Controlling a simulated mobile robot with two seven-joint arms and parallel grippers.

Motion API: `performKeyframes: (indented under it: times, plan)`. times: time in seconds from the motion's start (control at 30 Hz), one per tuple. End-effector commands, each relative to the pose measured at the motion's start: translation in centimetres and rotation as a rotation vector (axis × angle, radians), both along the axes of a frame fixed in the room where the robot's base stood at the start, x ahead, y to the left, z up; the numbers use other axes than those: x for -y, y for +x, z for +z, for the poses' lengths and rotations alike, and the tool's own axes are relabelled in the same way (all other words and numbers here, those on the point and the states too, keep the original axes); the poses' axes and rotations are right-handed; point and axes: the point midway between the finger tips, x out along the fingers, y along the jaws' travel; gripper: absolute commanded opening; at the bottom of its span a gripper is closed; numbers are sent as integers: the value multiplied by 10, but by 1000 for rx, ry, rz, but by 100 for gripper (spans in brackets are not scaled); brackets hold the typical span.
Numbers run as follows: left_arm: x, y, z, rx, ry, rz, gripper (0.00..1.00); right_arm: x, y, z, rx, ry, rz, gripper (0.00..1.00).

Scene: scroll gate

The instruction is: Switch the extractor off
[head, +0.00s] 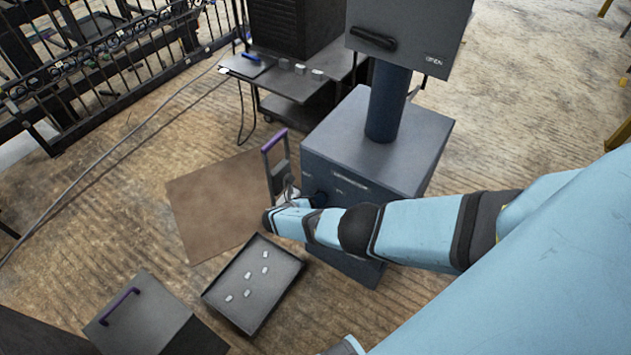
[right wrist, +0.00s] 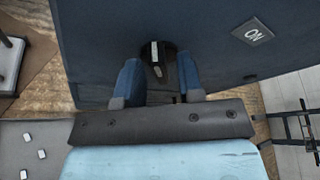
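The extractor (head: 340,130) is a dark blue-grey box with a thick column (head: 389,103) and an upper housing (head: 410,35) above it. In the right wrist view its panel (right wrist: 215,60) carries a round dark switch (right wrist: 157,58) with a pale strip on its handle. An ON label (right wrist: 252,36) sits to the right of the switch. My right gripper (right wrist: 158,80) is open, its two blue fingers on either side of the switch handle. I cannot tell whether they touch it. My left gripper is not in view.
A dark tray (head: 286,282) with several small pale pieces lies on the floor. A brown mat (head: 215,210), an upright frame with a purple handle (head: 274,140), and a grey box (head: 150,320) stand nearby. A dark bench (head: 300,85) is behind.

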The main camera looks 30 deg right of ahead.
Motion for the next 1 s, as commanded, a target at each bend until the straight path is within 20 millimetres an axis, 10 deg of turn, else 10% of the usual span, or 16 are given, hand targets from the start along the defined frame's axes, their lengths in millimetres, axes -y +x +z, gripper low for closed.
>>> performKeyframes:
  times: [0.37,1.0]
  plan:
    - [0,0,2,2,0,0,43,-5,0,3,2,1,1,40]
    - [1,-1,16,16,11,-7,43,-120,-15,37,1,2,1,40]
